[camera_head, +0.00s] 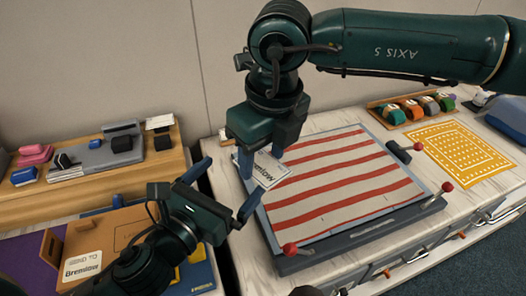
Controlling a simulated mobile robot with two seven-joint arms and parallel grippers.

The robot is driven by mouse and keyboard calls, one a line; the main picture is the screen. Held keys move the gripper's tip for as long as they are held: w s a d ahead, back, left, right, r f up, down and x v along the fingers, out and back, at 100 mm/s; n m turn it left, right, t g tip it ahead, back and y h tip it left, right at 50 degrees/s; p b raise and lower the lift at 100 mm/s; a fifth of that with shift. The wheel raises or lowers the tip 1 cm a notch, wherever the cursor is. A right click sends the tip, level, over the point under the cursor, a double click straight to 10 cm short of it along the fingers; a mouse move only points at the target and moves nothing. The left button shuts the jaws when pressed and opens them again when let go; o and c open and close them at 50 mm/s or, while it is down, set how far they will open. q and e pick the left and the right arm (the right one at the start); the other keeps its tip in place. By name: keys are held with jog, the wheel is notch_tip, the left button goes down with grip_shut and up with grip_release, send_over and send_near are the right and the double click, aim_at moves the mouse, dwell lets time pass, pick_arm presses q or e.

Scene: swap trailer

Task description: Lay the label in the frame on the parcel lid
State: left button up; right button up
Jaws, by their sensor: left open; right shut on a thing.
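My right gripper (262,157) is shut on a white label (270,172) with dark lettering, partly hidden by the fingers. It holds the label over the left edge of a red-and-white striped sheet; I cannot tell whether they touch. My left gripper (223,188) is open and empty, its two blue fingers spread just left of the label. A brown cardboard parcel (108,228) lies at the lower left with printing on its lid. A white "Bremlitzer" label (82,266) is at its near left.
The striped sheet (340,180) lies on a dark press board with red-knobbed levers (447,187). A yellow patterned mat (448,148) and a rack of coloured rolls (411,108) are at the right. A wooden shelf (100,187) with small items stands at the left.

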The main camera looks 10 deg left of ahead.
pick_arm(q)
jog(key=a+f+n+t+y, duration=0.1)
jog(key=a+f+n+y, duration=0.45)
jog(key=a+y, duration=0.2)
jog(key=w+a+r+n+y, duration=0.1)
jog(key=w+a+y, duration=0.3)
jog(key=w+a, duration=0.7)
jog(key=a+n, duration=0.1)
jog(key=a, duration=0.2)
jog(key=shift+w+a, duration=0.2)
jog(key=shift+a, duration=0.15)
